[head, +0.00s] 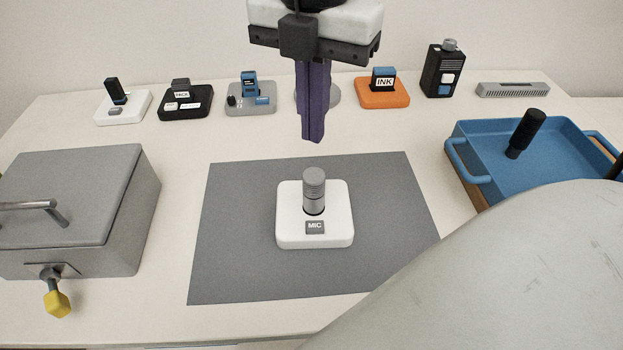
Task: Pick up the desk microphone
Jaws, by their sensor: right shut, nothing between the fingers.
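The desk microphone (314,193) is a short grey cylinder with a ribbed head, standing upright on a white square base (288,235) with a grey "MIC" label. It sits on the dark grey mat (225,260) in the middle of the table. My right gripper (314,138) hangs from the top of the head view, its purple fingers pointing down and shut with nothing between them. The fingertips appear above the microphone in the picture and apart from it. My left gripper is not in view.
A grey lidded box (75,205) with a yellow-tipped knob stands left. A blue tray (490,140) holding a black cylinder (526,133) is at right. Several small devices line the back, including an orange "INK" holder (383,97) and a black bottle-like unit (444,70). My arm covers the lower right.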

